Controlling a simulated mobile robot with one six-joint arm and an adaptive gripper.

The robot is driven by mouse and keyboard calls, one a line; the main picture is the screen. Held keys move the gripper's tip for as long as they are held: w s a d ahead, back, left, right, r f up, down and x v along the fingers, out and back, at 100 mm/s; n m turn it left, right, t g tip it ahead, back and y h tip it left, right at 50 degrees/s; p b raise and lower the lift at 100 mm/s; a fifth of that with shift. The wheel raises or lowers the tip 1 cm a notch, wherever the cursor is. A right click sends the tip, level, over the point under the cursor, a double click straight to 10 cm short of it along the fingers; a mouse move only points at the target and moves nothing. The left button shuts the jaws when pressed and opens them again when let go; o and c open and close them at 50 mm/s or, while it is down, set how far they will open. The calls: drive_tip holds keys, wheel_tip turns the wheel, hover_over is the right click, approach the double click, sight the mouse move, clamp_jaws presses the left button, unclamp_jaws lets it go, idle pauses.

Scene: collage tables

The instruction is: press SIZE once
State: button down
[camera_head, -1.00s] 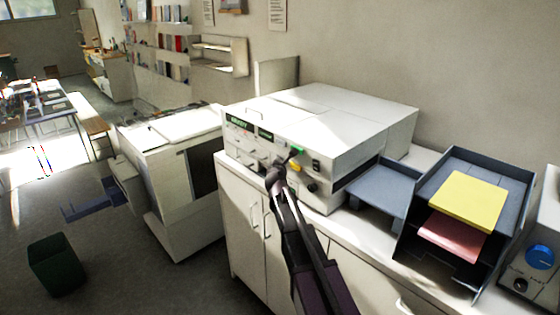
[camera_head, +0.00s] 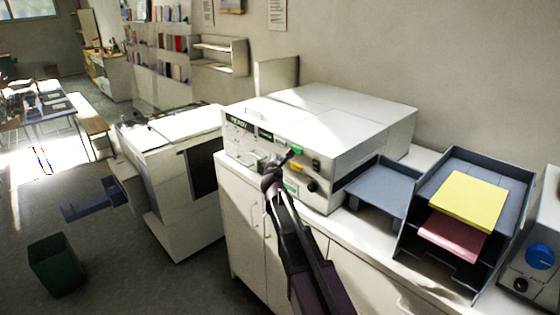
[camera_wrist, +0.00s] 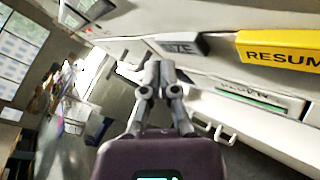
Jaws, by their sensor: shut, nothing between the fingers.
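The SIZE key (camera_wrist: 180,46) is a grey block with dark lettering in the wrist view, to the left of the yellow RESUME key (camera_wrist: 280,52). My gripper (camera_wrist: 157,65) is shut and empty. In the wrist view its tips lie just below and left of the SIZE key; I cannot tell whether they touch anything. In the head view my gripper (camera_head: 288,157) is in front of the control panel of the white machine (camera_head: 340,115), hiding part of it. The SIZE key cannot be made out there.
The machine stands on a white cabinet (camera_head: 241,205). A grey output tray (camera_head: 380,185) and a dark paper rack (camera_head: 510,180) with yellow and pink paper stand to its right. A second white machine (camera_head: 170,195) stands left, with a green bin (camera_head: 57,265) on the floor.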

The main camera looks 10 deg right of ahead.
drive_tip(key=shift+a, duration=0.1)
idle(0.3)
drive_tip(key=shift+s+a, duration=0.4)
drive_tip(key=shift+a, duration=0.3)
drive_tip(key=shift+s+a, duration=0.45)
drive_tip(key=shift+a, duration=0.25)
drive_tip(key=shift+s+a, duration=0.4)
drive_tip(key=shift+a, duration=0.3)
drive_tip(key=shift+d, duration=0.1)
drive_tip(key=s+d+f+m+g+h, duration=0.1)
drive_tip(key=s+d+f+m+g, duration=0.3)
drive_tip(key=s+m, duration=0.3)
drive_tip(key=s+d+f+m+g+h, duration=0.1)
drive_tip(key=s+d+f+m+g, duration=0.3)
drive_tip(key=s+m, duration=0.35)
drive_tip(key=s+a+f+m+g+y, duration=0.2)
drive_tip(key=s+m, duration=0.1)
drive_tip(key=s, duration=0.4)
drive_tip(key=s+a+f+m+g+y, duration=0.2)
drive_tip(key=s+f+m+g, duration=0.1)
drive_tip(key=s, duration=0.4)
drive_tip(key=s+a+f+m+g+y, duration=0.2)
drive_tip(key=s+f+m+g, duration=0.1)
drive_tip(key=s+m, duration=0.2)
drive_tip(key=shift+s+a, duration=0.3)
drive_tip(key=shift+s, duration=0.75)
